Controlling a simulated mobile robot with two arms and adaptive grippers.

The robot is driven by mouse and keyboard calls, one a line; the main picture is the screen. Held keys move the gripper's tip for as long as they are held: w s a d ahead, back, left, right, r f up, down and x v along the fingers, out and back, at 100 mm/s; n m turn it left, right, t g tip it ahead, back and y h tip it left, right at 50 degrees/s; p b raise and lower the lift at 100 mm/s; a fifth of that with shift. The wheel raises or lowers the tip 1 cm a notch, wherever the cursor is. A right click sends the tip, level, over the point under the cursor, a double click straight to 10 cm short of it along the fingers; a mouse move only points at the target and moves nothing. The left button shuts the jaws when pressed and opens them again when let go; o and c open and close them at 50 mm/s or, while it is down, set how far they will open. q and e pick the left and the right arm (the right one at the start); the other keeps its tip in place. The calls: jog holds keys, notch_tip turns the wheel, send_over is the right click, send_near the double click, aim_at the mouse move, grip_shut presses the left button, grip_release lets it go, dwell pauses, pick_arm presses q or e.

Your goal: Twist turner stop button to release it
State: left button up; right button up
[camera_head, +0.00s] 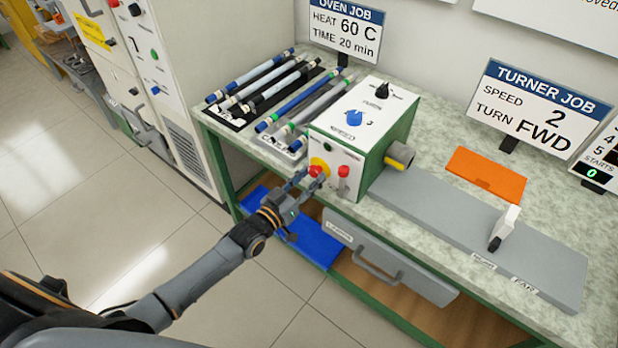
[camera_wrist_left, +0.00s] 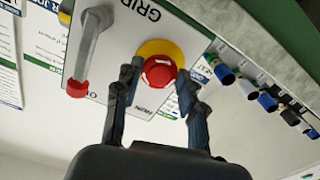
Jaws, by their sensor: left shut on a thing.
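The turner (camera_head: 362,135) is a white and green box on the bench, with knobs on its top. Its red stop button (camera_head: 315,171) sits on a yellow ring on the front face. My left gripper (camera_head: 307,177) reaches up to that face and is shut on the button. In the left wrist view the red button (camera_wrist_left: 159,71) shows between the two dark fingertips of the gripper (camera_wrist_left: 158,80), with the yellow ring (camera_wrist_left: 160,47) behind it. My right gripper is not in view.
A grey lever with a red tip (camera_wrist_left: 82,60) is beside the button on the same face. Several rods (camera_head: 285,85) lie on racks left of the turner. An orange mat (camera_head: 486,174) and a grey bed (camera_head: 450,220) are to its right. A drawer (camera_head: 385,262) is below.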

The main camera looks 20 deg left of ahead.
pick_arm(q)
jog(key=shift+m, duration=0.4)
jog(key=m, duration=0.4)
jog(key=shift+s+a+r+m+p, duration=0.1)
jog(key=shift+r+m+p, duration=0.05)
jog(key=shift+m+p, duration=0.25)
jog(key=shift+o, duration=0.2)
jog(key=shift+r+m, duration=0.1)
jog(key=shift+m, duration=1)
jog(key=shift+r, duration=0.1)
jog(key=o, duration=0.9)
jog(key=shift+c, duration=0.2)
jog(key=shift+o, duration=1.4)
jog(key=shift+w, duration=0.2)
jog(key=shift+w+f, duration=0.1)
jog(key=shift+f, duration=0.15)
jog(key=shift+s+a+f, duration=0.1)
jog(key=shift+s, duration=0.55)
jog(key=v, duration=1)
jog(key=shift+s, duration=0.4)
